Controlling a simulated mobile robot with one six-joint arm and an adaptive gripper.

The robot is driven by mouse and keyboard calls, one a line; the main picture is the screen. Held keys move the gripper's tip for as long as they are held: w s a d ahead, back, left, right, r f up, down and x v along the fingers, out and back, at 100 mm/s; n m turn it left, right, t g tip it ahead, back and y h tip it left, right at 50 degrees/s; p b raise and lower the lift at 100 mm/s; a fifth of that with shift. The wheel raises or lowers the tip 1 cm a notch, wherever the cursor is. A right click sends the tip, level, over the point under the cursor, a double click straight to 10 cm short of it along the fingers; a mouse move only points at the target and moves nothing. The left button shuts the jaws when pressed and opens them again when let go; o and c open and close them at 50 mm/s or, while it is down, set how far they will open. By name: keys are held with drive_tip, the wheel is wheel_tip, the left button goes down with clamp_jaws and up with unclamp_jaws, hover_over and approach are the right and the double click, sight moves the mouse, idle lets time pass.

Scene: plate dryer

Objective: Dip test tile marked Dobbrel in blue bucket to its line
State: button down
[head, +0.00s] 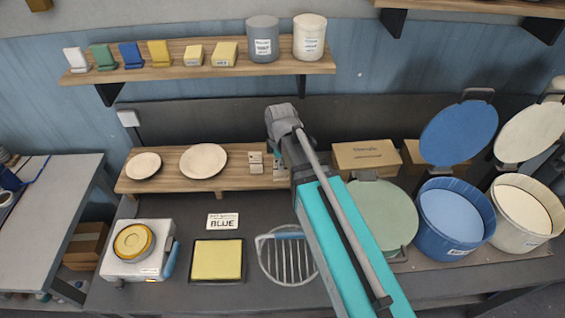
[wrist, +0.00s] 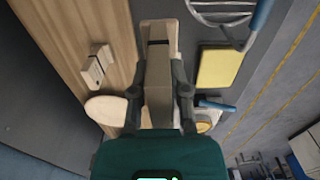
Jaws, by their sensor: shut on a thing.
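My gripper (wrist: 158,100) is shut on a pale beige test tile (wrist: 158,68), which has a dark line across it near its far end. No name is readable on it. In the head view my arm largely hides the gripper, above the low wooden shelf. Another small tile (head: 256,162) stands on that shelf; it shows in the wrist view (wrist: 95,68) with a label too small to read. The blue bucket (head: 440,235) stands open at the right, with blue contents showing. Its blue lid (head: 459,133) is raised behind it.
An open cream bucket (head: 525,233) stands right of the blue one. A green round lid (head: 385,213) lies left of it. A wire rack (head: 288,258), a yellow pad (head: 217,259), a BLUE sign (head: 222,220) and a white device (head: 125,264) are on the bench. Cardboard boxes (head: 366,155) stand behind.

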drive_tip(key=w+a+f+b, duration=0.1)
drive_tip(key=w+a, duration=0.3)
drive_tip(key=w, duration=0.1)
drive_tip(key=shift+w+a+f+n+b, duration=0.3)
drive_tip(key=shift+a+f+n+b, duration=0.1)
idle(0.3)
